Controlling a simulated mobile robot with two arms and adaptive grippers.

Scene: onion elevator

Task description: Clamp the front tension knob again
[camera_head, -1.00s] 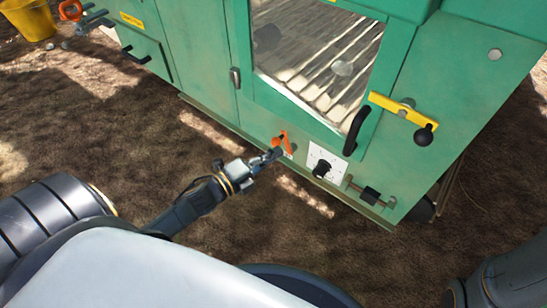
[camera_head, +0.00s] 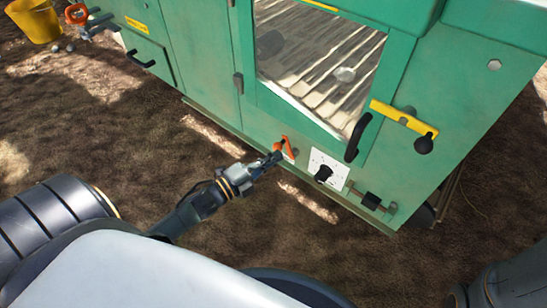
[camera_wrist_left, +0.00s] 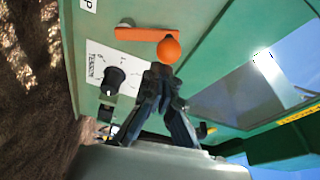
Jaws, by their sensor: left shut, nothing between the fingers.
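The tension knob (camera_head: 323,173) is black and sits on a white plate low on the green machine's front. In the left wrist view the knob (camera_wrist_left: 113,80) has a dial scale marked TENSION. Beside the plate is an orange lever (camera_head: 287,146); in the left wrist view this lever (camera_wrist_left: 140,33) ends in a round orange ball (camera_wrist_left: 168,50). My left gripper (camera_head: 277,157) is shut and empty, its tips at the ball end of the lever. In the left wrist view the fingertips (camera_wrist_left: 160,72) overlap the ball's lower edge; I cannot tell whether they touch. My right gripper is not in view.
A black door handle (camera_head: 357,138) and a yellow lever with a black ball (camera_head: 405,117) stick out above and right of the knob. A black block on a threaded rod (camera_head: 371,201) is to its right. A yellow bucket (camera_head: 35,20) stands far left on bare ground.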

